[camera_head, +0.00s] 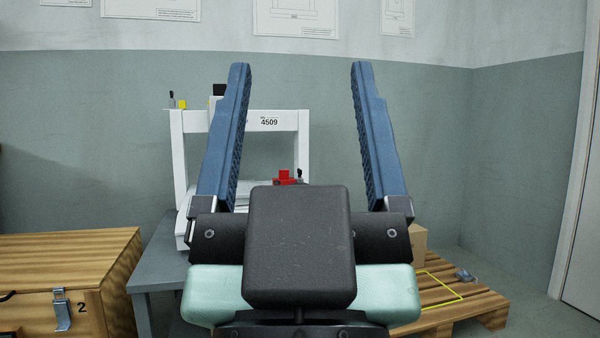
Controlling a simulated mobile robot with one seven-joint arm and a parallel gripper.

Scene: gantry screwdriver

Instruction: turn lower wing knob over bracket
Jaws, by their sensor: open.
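My gripper (301,68) fills the foreground, with its two blue fingers pointing up and spread wide apart. Nothing is between the fingers close to me. Beyond it, a white gantry frame (269,123) marked 4509 stands on a grey table. A small red part (284,177) with a dark piece beside it shows low inside the frame, just above my gripper's black body. I cannot tell which part is the lower wing knob or the bracket. My gripper hides much of the gantry's lower middle.
The grey table (154,275) stands behind my gripper. A wooden crate (68,246) marked 2 is at the left. A wooden pallet (483,290) with a yellow outline and a cardboard box (419,240) are at the right. Bare floor (545,315) shows at the far right.

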